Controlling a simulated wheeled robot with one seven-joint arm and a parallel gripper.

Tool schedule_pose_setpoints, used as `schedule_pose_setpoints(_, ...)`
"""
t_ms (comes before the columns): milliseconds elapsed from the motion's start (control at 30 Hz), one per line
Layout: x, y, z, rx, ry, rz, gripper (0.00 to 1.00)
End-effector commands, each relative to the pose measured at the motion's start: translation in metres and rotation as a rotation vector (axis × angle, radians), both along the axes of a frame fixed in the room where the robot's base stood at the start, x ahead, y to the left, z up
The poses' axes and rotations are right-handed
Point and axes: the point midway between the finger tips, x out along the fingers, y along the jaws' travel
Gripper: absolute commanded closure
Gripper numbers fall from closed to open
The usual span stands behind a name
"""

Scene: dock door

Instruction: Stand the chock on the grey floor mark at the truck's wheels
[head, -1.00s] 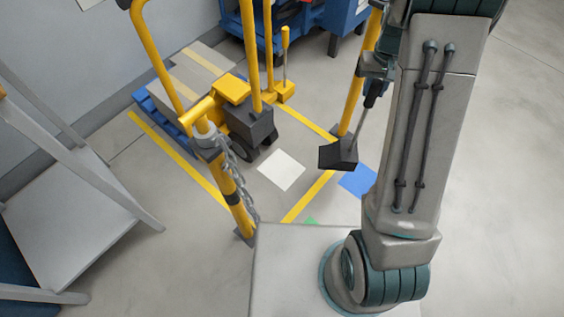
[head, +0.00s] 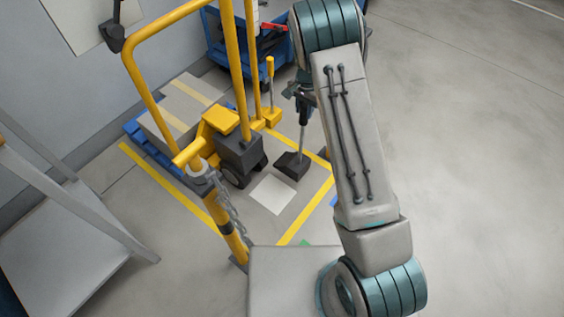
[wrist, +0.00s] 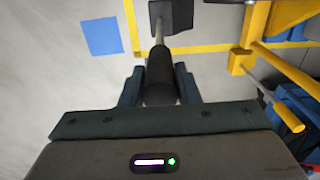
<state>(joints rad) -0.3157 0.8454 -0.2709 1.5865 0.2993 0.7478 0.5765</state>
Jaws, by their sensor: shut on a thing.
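The chock (head: 291,166) is a dark wedge with a long upright handle ending in a black grip (wrist: 160,75). My gripper (head: 300,92) is shut on that grip; in the wrist view its two fingers (wrist: 159,90) flank it. The chock's dark base (wrist: 176,22) shows at the top of the wrist view. The pale grey floor mark (head: 272,194) lies bare by the wheels of the yellow pallet truck (head: 232,150). In the head view the chock appears just up and right of this mark; I cannot tell its height above the floor.
Yellow lines (head: 306,213) frame the bay. A blue mark (wrist: 101,37) and a green mark (head: 305,242) lie nearby. A yellow post with a chain (head: 230,220) stands in front. A loaded blue pallet (head: 140,138) is left; a blue cart (head: 222,45) is behind.

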Motion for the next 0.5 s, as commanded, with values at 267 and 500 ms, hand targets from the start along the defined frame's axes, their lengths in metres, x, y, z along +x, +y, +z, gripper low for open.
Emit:
schedule_pose_setpoints(267,-0.03,0.035,-0.028,0.001,0.001,0.005,1.0)
schedule_pose_setpoints(500,-0.06,0.067,-0.055,0.001,0.001,0.005,1.0)
